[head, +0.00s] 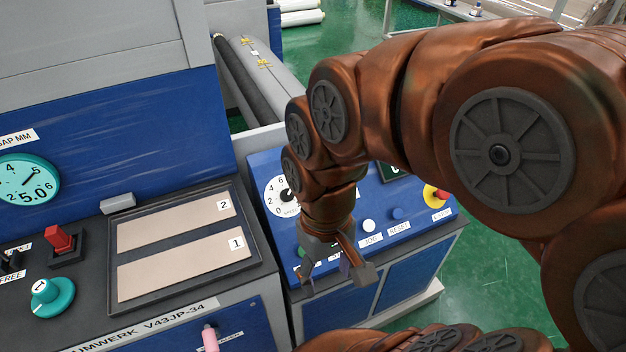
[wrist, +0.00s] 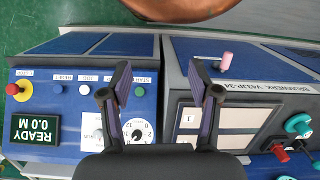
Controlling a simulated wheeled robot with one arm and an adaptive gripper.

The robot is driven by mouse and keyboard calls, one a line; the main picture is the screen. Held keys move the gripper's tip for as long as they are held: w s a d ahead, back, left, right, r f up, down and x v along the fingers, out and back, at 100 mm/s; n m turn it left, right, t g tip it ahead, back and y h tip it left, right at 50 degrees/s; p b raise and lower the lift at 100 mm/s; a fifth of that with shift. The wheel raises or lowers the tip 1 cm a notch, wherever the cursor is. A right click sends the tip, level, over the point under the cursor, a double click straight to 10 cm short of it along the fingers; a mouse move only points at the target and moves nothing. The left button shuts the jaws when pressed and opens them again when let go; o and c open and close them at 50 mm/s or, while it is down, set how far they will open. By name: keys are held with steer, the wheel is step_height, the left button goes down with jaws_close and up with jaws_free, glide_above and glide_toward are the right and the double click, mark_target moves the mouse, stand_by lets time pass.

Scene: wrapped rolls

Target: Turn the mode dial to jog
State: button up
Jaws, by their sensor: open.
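I cannot tell for sure which control is the mode dial. A pale, label-like patch (wrist: 94,128) shows in the wrist view left of the white numbered dial (wrist: 138,130), partly hidden by my gripper. The numbered dial (head: 283,195) also shows in the head view, partly covered by my arm. A white button (head: 368,226) has the label JOG (head: 371,239) below it. My gripper (head: 335,268) is open and empty above the small blue panel, hiding part of its front. In the wrist view its fingers (wrist: 160,78) are spread over the gap between the two consoles.
The left console carries a teal knob (head: 52,297), a red switch (head: 60,239) and a tray (head: 262,255) numbered 1 and 2. A pink handle (head: 210,338) sticks out from its front. A red and yellow stop button (head: 436,194) and a READY display (wrist: 33,130) are on the small panel.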

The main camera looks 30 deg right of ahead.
steer(key=w+d+f+m+t+y+b, duration=0.1)
steer(key=w+d+b, duration=0.2)
steer(key=w, duration=0.9)
steer(key=w+d+f+m+t+y+b, duration=0.15)
steer(key=w+b, duration=0.25)
steer(key=w, duration=0.7)
steer(key=w+d+f+m+t+b, duration=0.1)
steer(key=w+d+f+m+b, duration=0.2)
steer(key=d, duration=0.5)
steer(key=w+d+f, duration=0.4)
steer(key=d+f, duration=0.1)
steer(key=d, duration=0.2)
steer(key=w+d+f+m+t+b, duration=0.1)
steer(key=w+d+f+m+b, duration=0.2)
steer(key=d, duration=0.5)
steer(key=shift+n+g+y, duration=0.25)
steer(key=shift+n+y, duration=0.1)
steer(key=shift+n, duration=0.4)
steer(key=shift+p+x, duration=1.7)
steer(key=shift+x, duration=2.55)
steer(key=shift+w+a+r, duration=0.1)
steer(key=shift+w+a, duration=0.05)
steer(key=shift+w, duration=0.05)
steer(key=shift+c, duration=0.2)
steer(key=c, duration=1.1)
